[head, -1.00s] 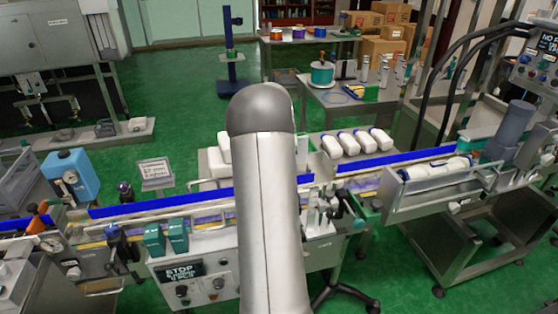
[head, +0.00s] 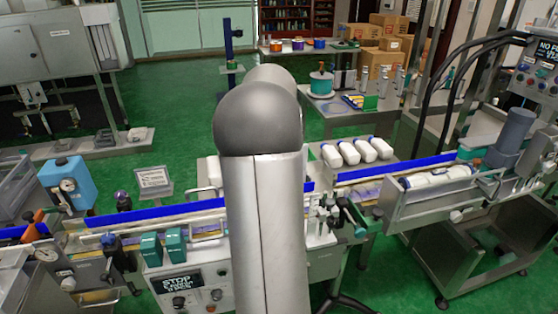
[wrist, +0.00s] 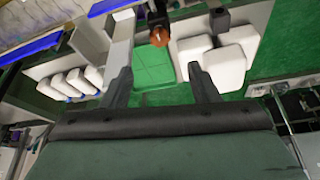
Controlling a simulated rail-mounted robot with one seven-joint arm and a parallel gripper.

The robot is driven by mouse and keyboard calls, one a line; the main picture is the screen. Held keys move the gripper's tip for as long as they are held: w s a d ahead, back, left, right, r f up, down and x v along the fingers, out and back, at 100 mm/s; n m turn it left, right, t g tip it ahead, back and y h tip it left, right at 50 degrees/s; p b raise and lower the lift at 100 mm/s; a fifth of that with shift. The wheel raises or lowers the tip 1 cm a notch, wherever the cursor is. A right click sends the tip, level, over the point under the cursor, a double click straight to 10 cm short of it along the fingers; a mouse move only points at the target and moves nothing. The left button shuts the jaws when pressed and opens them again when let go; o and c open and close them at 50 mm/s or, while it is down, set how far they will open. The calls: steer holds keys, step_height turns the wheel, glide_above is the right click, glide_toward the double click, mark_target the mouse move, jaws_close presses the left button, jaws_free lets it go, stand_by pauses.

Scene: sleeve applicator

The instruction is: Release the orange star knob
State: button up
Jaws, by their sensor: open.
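An orange-brown knob (wrist: 157,41) sits on a dark post near the top middle of the wrist view. Its star shape cannot be made out. My gripper (wrist: 160,70) is open and empty, with its two dark fingers apart. The knob shows beyond the fingertips, between them in the picture, and no finger touches it in view. In the head view my own arm covers the middle of the machine, so my gripper and this knob are hidden there. An orange handle (head: 34,219) shows at the far left of the head view.
White bottles (head: 356,151) lie beside the blue-railed conveyor (head: 400,160). The wrist view shows white bottles (wrist: 78,82) on the left and larger white containers (wrist: 222,62) near the right finger. Green boxes (head: 151,248) stand by the STOP panel (head: 180,284).

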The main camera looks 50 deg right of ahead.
steer(key=v, duration=0.5)
steer(key=shift+s+a+r, duration=0.1)
steer(key=shift+r, duration=0.1)
stand_by(0.3)
steer(key=w+a+f+n+y, duration=0.1)
steer(key=a+f+n, duration=0.1)
steer(key=a, duration=1.1)
steer(key=w+a+f+n+y, duration=0.1)
steer(key=a+f+n+y, duration=0.1)
steer(key=a, duration=1.1)
steer(key=s+a+f+n+g, duration=0.1)
steer(key=s+a+f+n, duration=0.2)
steer(key=s+a, duration=0.4)
steer(key=s+a+f+n+g, duration=0.1)
steer(key=s+a+f+n, duration=0.2)
steer(key=a, duration=1)
steer(key=s+f, duration=0.2)
steer(key=s, duration=0.3)
steer(key=shift+s+f, duration=0.25)
steer(key=shift+f, duration=0.1)
